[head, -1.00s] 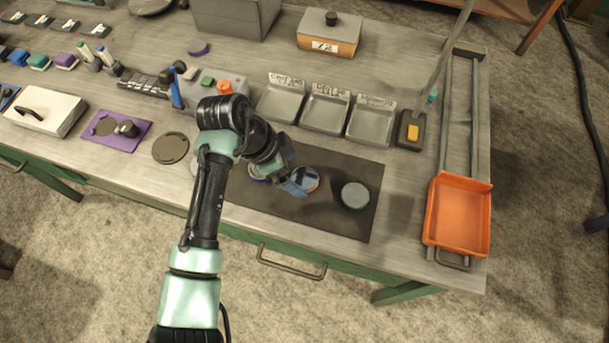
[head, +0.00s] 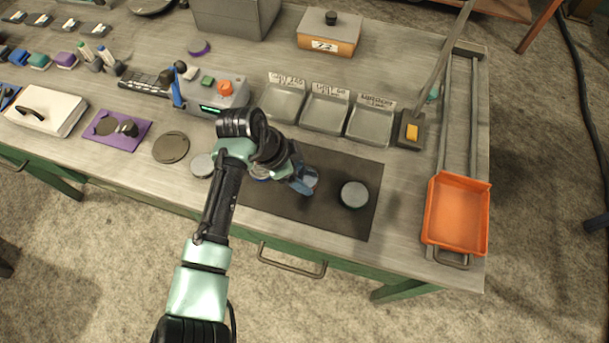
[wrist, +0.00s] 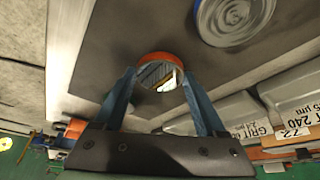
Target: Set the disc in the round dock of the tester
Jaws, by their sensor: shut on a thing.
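My gripper (head: 306,182) is over the dark mat, left of the grey-topped round piece, in the head view. In the wrist view its blue fingers (wrist: 160,85) are shut on a disc with an orange rim (wrist: 158,58) and a shiny, mirror-like face. In the head view the disc is mostly hidden by the gripper. The tester appears to be the grey box (head: 209,98) with a lit green display, a green button and an orange knob, behind and left of my gripper. I cannot clearly make out its round dock.
The dark mat (head: 340,220) bears a grey-topped round piece (head: 354,194). Another grey round piece (head: 202,165) lies left of my arm. Labelled trays (head: 325,112) stand behind the mat. An orange tray (head: 458,215) sits at the right. A dark round plate (head: 171,147) lies at the left.

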